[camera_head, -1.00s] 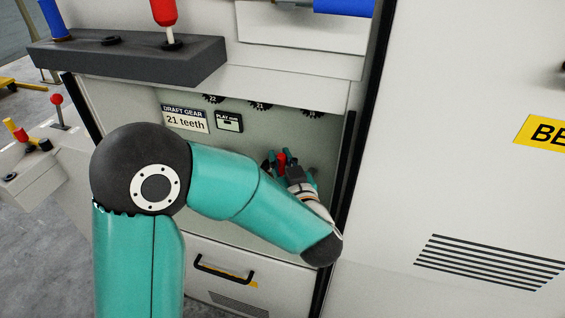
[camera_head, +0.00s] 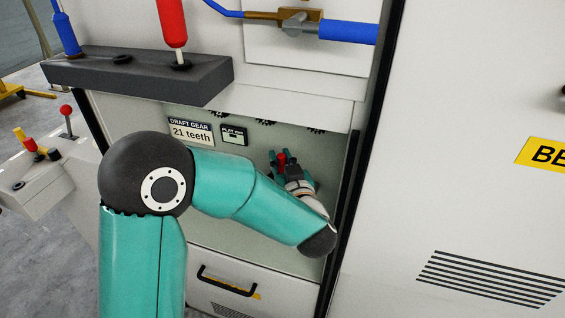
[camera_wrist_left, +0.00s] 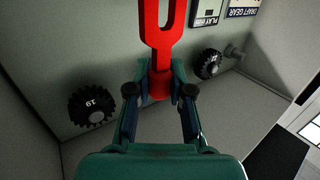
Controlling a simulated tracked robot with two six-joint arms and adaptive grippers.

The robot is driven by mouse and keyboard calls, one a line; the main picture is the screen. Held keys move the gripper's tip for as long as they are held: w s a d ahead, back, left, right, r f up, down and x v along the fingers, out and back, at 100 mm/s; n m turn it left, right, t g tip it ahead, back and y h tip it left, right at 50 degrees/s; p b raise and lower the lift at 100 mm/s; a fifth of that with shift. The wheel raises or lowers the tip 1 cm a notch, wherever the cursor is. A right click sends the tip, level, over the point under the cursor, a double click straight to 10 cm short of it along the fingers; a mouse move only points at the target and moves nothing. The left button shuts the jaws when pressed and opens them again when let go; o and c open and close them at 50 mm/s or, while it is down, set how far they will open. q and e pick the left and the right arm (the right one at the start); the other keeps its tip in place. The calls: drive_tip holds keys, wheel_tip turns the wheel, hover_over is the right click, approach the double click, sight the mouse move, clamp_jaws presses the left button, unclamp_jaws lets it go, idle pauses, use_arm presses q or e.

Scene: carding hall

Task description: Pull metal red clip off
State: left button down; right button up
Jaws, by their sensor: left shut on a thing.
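The red clip (camera_wrist_left: 162,48) is a flat, fork-shaped piece in the left wrist view, its prongs running out at the top edge. Its lower end is between the two fingertips of my left gripper (camera_wrist_left: 160,92), which is shut on it. In the head view the left gripper (camera_head: 284,172) is inside the cabinet recess with a bit of the red clip (camera_head: 282,159) showing between its fingers. I cannot tell whether the clip touches the back panel or a shaft. My right gripper is not in view.
A black gear marked 19 (camera_wrist_left: 92,105) and another gear (camera_wrist_left: 207,63) sit on the recess's back panel. A "21 teeth" sign (camera_head: 190,131) hangs there too. A dark ledge (camera_head: 140,76) overhangs the recess. A drawer handle (camera_head: 228,281) lies below.

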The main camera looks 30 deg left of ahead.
use_arm(q)
drive_tip(key=shift+w+a+r+p, duration=0.3)
drive_tip(key=shift+w+a, duration=0.3)
drive_tip(key=shift+a, duration=0.05)
drive_tip(key=shift+w+a+r+p, duration=0.25)
drive_tip(key=shift+w+a, duration=0.4)
drive_tip(key=shift+a, duration=0.05)
drive_tip(key=shift+w+a+r+p, duration=0.3)
drive_tip(key=shift+w+a, duration=0.3)
drive_tip(key=shift+a, duration=0.05)
